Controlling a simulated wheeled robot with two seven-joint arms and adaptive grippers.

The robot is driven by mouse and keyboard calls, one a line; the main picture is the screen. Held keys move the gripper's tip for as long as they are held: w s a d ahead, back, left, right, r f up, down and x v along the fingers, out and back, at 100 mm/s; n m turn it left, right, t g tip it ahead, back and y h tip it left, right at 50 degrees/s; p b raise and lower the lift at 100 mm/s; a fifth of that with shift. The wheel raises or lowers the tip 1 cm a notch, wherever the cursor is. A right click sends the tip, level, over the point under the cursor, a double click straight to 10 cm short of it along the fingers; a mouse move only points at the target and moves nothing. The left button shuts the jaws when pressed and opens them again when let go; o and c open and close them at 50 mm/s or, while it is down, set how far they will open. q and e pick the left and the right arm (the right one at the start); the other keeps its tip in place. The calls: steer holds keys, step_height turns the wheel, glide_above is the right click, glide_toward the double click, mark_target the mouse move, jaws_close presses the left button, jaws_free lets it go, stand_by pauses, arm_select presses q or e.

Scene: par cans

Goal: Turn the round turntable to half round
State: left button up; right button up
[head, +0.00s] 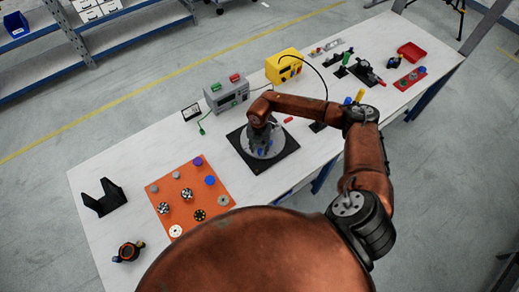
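The round turntable (277,148) is a grey disc on a black square base near the middle of the table. A small blue piece (261,152) shows at its near side. My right gripper (262,134) reaches in from the right and points down over the far left part of the disc, at or just above it. Its dark fingers are small and blend together, so I cannot tell whether they are open, shut or touching anything. Part of the disc is hidden behind the gripper. My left gripper is not in view.
An orange mat (184,219) with several small parts lies left of the turntable. A grey box (227,94) and a yellow box (284,67) with a black cable stand behind it. A black cradle (104,198) stands far left.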

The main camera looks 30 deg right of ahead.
steer(key=shift+s+f, duration=0.1)
steer(key=shift+f, duration=0.45)
jaws_close()
stand_by(0.4)
